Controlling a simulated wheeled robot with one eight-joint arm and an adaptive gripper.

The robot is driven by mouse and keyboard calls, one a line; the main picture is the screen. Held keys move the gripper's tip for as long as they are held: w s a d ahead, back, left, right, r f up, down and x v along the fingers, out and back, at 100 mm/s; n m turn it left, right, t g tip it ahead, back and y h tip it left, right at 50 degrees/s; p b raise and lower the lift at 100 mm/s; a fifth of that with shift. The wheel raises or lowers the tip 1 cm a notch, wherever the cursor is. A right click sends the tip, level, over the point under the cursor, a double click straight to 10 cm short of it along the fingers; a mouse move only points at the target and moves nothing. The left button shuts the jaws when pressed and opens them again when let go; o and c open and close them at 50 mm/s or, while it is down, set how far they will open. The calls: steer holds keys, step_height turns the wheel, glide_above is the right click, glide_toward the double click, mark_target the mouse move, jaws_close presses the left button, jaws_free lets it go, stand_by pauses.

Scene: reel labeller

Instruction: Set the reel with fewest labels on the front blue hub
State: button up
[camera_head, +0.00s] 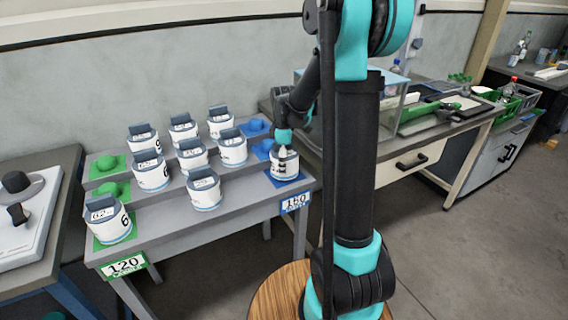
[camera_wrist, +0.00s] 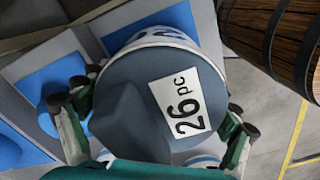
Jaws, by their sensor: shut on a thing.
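My gripper (camera_head: 284,138) is shut on a white reel (camera_head: 285,165) with a dark cap, at the right end of the front row. In the wrist view, the reel's cap (camera_wrist: 120,75) bears a label reading "26 pc", with the fingers on both sides of it. The front blue pad (camera_head: 272,181) shows around the reel's foot in the head view; its hub is hidden. I cannot tell whether the reel is fully seated. Two more blue hubs, middle (camera_head: 265,146) and back (camera_head: 256,125), are bare.
Several other reels stand on the stepped table, including a front one (camera_head: 205,190) and one on the front green pad (camera_head: 108,222). Two green hubs (camera_head: 106,163) behind it are bare.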

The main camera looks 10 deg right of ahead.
mark_target(293, 157)
steer(key=shift+f, duration=0.55)
steer(key=o, duration=1)
steer(key=shift+r, duration=5.45)
steer(key=s+f+m+t, duration=0.1)
steer(key=m, duration=0.1)
steer(key=s+d+f+m+t, duration=0.1)
steer(key=s+m, duration=0.1)
steer(key=m, duration=0.1)
steer(key=s+d+f+m+t, duration=0.1)
steer(key=m, duration=0.1)
steer(key=shift+s+d+t, duration=0.15)
steer(key=shift+s+t, duration=0.15)
steer(key=shift+s, duration=0.05)
steer(key=s+d+f+m, duration=0.1)
steer(key=s+f+m, duration=0.3)
steer(key=s, duration=0.4)
steer(key=s+f+m, duration=0.3)
steer(key=s+f, duration=0.2)
steer(key=s, duration=0.4)
steer(key=shift+s+d+f+m+t, duration=0.2)
steer(key=shift+d+m+t, duration=0.1)
steer(key=shift+d+m, duration=0.1)
